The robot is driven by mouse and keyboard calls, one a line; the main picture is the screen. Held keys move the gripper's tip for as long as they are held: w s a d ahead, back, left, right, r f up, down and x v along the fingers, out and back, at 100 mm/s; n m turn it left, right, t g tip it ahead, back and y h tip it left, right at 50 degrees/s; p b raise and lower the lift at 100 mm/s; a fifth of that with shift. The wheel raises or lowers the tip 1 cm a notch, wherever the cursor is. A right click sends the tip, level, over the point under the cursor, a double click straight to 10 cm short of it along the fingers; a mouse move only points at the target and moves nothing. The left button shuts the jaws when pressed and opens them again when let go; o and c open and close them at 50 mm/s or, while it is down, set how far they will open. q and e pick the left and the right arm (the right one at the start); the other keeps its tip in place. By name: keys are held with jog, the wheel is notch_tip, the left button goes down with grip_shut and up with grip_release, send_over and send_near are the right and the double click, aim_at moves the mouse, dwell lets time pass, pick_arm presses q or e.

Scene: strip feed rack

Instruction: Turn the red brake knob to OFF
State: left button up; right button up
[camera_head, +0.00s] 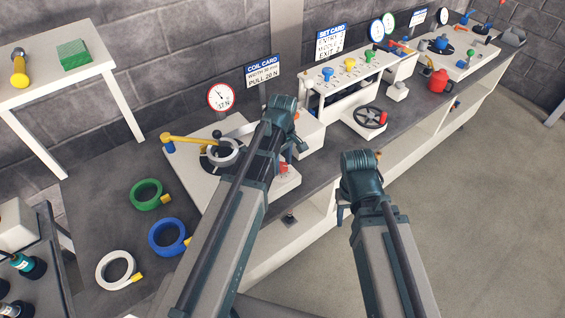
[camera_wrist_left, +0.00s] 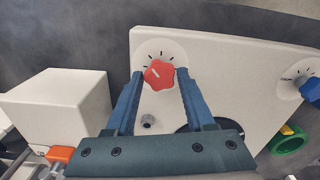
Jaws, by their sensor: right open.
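The red brake knob (camera_wrist_left: 158,75) sits on a white panel (camera_wrist_left: 225,65) in the left wrist view, on a pale round dial with dark tick marks. It bears a light pointer line; no dial lettering is readable. My left gripper (camera_wrist_left: 161,72) has its two blue fingers on either side of the knob, with a narrow gap apparent at each side. In the head view the red knob (camera_head: 284,168) shows only partly beside my left gripper (camera_head: 292,148). My right gripper (camera_head: 345,206) is open and apart from the panel, over the bench front; its fingers are small there.
A white box (camera_wrist_left: 60,100) stands left of the panel in the left wrist view. A blue knob (camera_wrist_left: 309,88) is at the panel's right. Green (camera_head: 146,194), blue (camera_head: 168,236) and white (camera_head: 115,270) coils lie on the bench. A black handwheel (camera_head: 370,117) is further right.

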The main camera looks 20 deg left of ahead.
pick_arm(q)
grip_shut()
